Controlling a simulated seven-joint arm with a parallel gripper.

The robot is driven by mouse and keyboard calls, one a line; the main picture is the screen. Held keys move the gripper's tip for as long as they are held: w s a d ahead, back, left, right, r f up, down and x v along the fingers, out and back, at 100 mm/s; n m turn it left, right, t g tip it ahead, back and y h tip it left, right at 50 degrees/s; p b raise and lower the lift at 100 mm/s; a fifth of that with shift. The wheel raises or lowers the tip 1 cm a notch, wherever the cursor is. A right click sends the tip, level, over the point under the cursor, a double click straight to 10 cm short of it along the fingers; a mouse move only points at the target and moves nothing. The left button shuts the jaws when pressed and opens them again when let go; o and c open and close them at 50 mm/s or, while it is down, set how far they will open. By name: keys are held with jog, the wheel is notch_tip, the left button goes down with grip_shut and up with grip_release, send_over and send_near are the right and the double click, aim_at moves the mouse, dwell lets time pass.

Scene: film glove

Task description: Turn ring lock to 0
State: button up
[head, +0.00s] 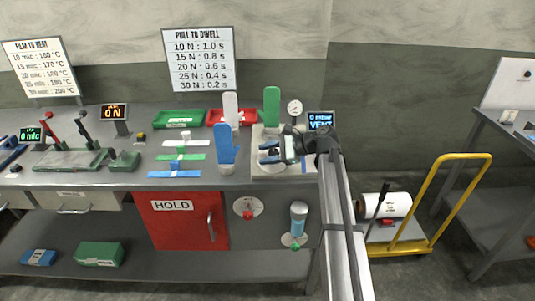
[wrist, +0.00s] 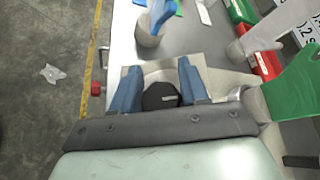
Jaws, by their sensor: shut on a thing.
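In the wrist view, the two blue fingers of my gripper (wrist: 159,70) stand on either side of a dark round knob (wrist: 160,96) with a short white line on its face. It seems to be the ring lock; I cannot read any numbers around it. My gripper is shut on this knob. The knob sits on a pale base plate (wrist: 208,68) near the bench's front edge. In the head view, my gripper (head: 268,153) is low over the light base plate (head: 262,170), and the fingers largely hide the knob. A small display (head: 320,121) reading "VENT" stands behind it.
A blue glove form (head: 227,145) stands just left of my gripper, with a white one (head: 230,108) and a green one (head: 272,104) behind. Red (head: 247,117) and green (head: 180,117) trays lie at the back. A round gauge (head: 294,107) stands close behind my gripper.

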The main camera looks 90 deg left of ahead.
dwell(0.4)
jog(key=o, duration=1)
jog(key=shift+c, duration=0.2)
jog(key=v, duration=1.4)
jog(key=shift+s+a, duration=0.1)
jog(key=shift+a, duration=0.05)
